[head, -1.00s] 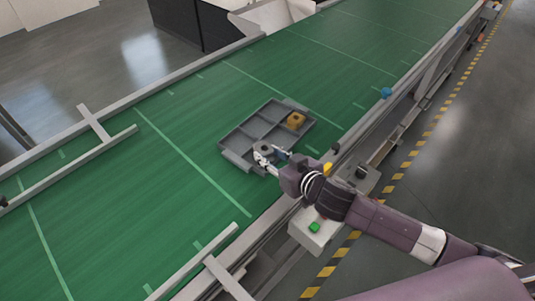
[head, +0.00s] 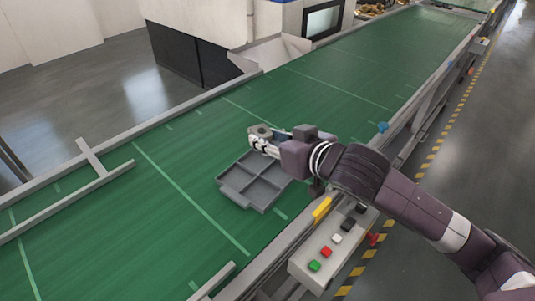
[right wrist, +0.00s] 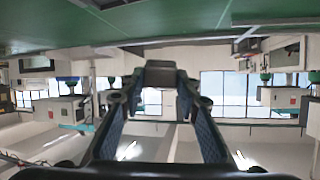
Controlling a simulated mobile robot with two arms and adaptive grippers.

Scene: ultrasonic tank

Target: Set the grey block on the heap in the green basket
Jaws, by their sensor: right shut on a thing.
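My right gripper (head: 264,141) is shut on the grey block (head: 261,129) and holds it up above the grey compartment tray on the green belt. In the right wrist view the block (right wrist: 160,74) sits between the two fingertips. The block looks small and dark grey. The tray (head: 232,195) lies flat on the belt below; its far right part is hidden behind my gripper and arm. No green basket and no heap show clearly in these views. My left gripper is not in view.
A control box (head: 318,258) with coloured buttons stands at the belt's near edge, under my right arm. Low rails (head: 92,155) lie along the far left edge. The green belt (head: 335,95) is clear beyond the tray.

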